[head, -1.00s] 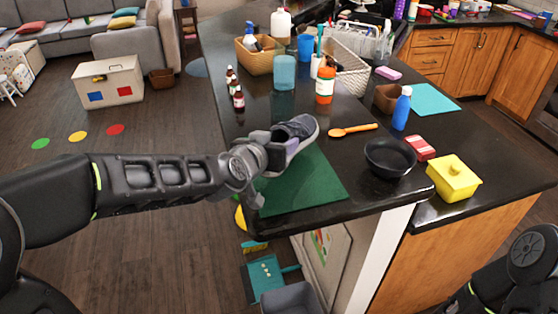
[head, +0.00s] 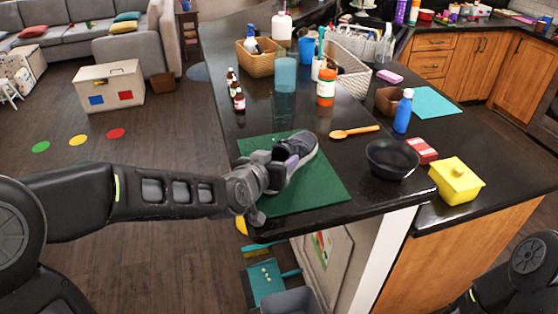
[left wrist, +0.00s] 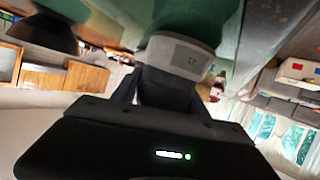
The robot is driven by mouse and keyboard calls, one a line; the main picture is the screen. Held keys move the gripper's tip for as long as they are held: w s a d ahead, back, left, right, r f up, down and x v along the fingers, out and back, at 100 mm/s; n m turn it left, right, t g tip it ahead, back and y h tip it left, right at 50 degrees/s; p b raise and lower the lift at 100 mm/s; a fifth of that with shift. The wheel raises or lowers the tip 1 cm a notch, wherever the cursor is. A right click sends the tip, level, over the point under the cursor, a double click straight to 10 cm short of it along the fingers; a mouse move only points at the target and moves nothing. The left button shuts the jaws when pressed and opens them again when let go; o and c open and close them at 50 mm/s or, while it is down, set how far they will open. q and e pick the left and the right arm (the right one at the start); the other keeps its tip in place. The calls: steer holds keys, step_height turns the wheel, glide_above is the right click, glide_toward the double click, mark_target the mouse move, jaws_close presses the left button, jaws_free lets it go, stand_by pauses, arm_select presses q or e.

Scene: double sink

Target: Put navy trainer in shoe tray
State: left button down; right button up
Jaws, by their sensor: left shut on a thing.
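The navy trainer (head: 303,145) is dark with a pale sole edge. It is in my left gripper (head: 277,171), over the flat dark green shoe tray (head: 315,191) on the black counter's near corner. The jaws are shut on the trainer's near end, and its other end points away to the upper right. I cannot tell whether it touches the tray. In the left wrist view the green surface (left wrist: 205,20) is close to the fingers. My right arm shows at the lower right, but its gripper is out of view.
A black bowl (head: 391,158) and a wooden spoon (head: 354,131) lie right of the tray. An orange-and-white bottle (head: 326,86), a blue tumbler (head: 285,73) and small brown bottles (head: 238,98) stand behind. The counter's edge is close on the left and front.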

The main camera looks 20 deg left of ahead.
arm_select(q)
steer(key=shift+f, duration=0.1)
steer(key=c, duration=0.6)
jaws_free()
steer(key=v, duration=0.9)
steer(key=shift+w+a, duration=0.1)
steer(key=shift+w, duration=0.05)
steer(key=shift+s+a+b, duration=0.3)
steer(key=shift+s+b, duration=0.55)
steer(key=shift+b, duration=0.2)
steer(key=shift+s+d+r+b, duration=0.1)
steer(key=shift+s+r+b, duration=0.35)
steer(key=shift+s+b, duration=0.05)
steer(key=shift+s+r, duration=0.15)
steer(key=shift+s, duration=0.05)
